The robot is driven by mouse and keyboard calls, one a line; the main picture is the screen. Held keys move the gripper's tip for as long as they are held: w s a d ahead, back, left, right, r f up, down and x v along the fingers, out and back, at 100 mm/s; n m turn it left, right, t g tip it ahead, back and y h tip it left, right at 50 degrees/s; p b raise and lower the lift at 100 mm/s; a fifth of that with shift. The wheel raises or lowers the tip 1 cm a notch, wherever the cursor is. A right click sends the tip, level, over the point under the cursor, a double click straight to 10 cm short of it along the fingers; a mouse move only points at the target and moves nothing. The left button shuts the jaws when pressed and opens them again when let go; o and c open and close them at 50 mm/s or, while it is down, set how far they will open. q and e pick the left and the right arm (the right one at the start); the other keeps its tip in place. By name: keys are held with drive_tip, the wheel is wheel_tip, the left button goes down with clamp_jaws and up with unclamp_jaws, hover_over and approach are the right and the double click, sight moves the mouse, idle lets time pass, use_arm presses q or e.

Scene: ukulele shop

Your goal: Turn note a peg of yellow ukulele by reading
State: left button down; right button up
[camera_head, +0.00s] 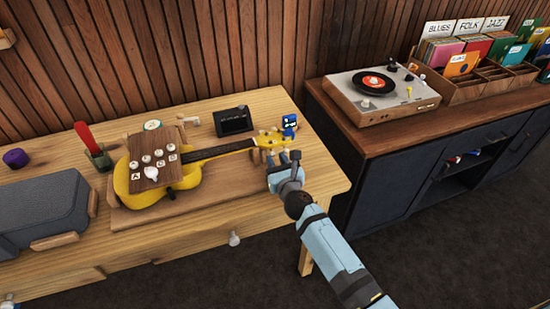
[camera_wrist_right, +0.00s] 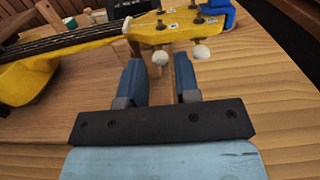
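The yellow ukulele (camera_head: 190,179) lies on a wooden board (camera_head: 150,216) on the table in the head view, its neck pointing right. In the right wrist view its yellow headstock (camera_wrist_right: 148,30) carries small white labels, too small to read surely, and pale tuning pegs. One near-side peg (camera_wrist_right: 160,57) shows between my right fingertips; another peg (camera_wrist_right: 201,51) is just right of them. My right gripper (camera_head: 284,158) is open at the headstock's near side, its two blue fingers (camera_wrist_right: 157,68) apart. I cannot tell whether they touch the peg.
A wooden plate with lettered white knobs (camera_head: 154,165) covers part of the ukulele body. A dark display (camera_head: 234,120) stands behind the neck; a blue figure-like item (camera_head: 289,125) is by the headstock. A grey case (camera_head: 42,208) lies left. The table's front right is clear.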

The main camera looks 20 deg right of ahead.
drive_tip(key=shift+w, duration=0.65)
use_arm(q)
drive_tip(key=shift+r, duration=0.25)
use_arm(e)
drive_tip(key=shift+w, duration=0.1)
clamp_jaws()
use_arm(q)
drive_tip(key=shift+f, duration=0.1)
use_arm(e)
drive_tip(key=shift+n, duration=0.3)
